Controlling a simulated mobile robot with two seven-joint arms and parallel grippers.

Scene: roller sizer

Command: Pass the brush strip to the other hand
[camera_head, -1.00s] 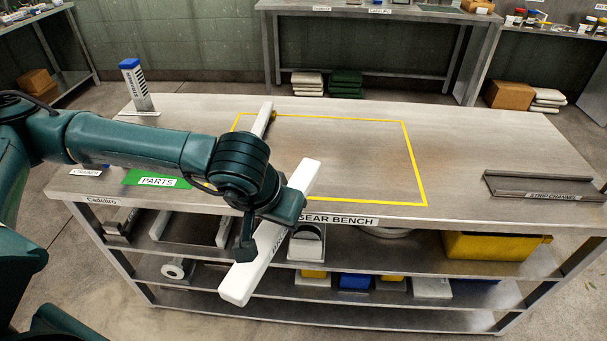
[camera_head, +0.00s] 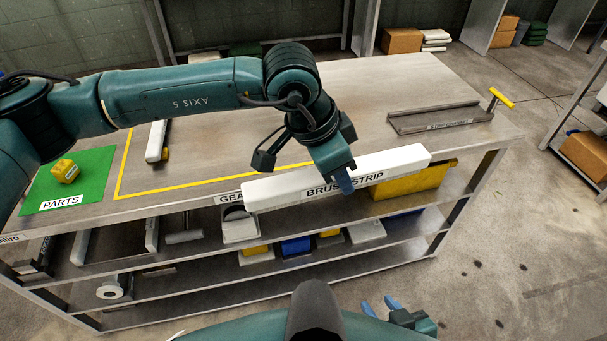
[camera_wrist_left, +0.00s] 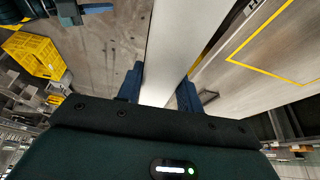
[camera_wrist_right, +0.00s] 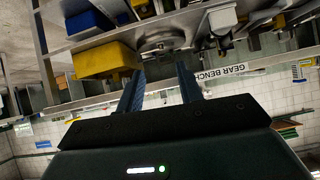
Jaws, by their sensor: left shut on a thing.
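The brush strip (camera_head: 285,188) is a long white bar lettered BRUSH STRIP. It is held level, nearly left to right, over the bench's front edge in the head view. My left gripper (camera_head: 342,178) is shut on it near its middle. The left wrist view shows the strip (camera_wrist_left: 168,50) between the two fingers of my left gripper (camera_wrist_left: 160,92). My right gripper (camera_head: 380,305) is open and empty, low at the bottom of the head view, apart from the strip. Its spread fingers also show in the right wrist view (camera_wrist_right: 161,85).
Shelves below hold a yellow bin (camera_head: 405,183).

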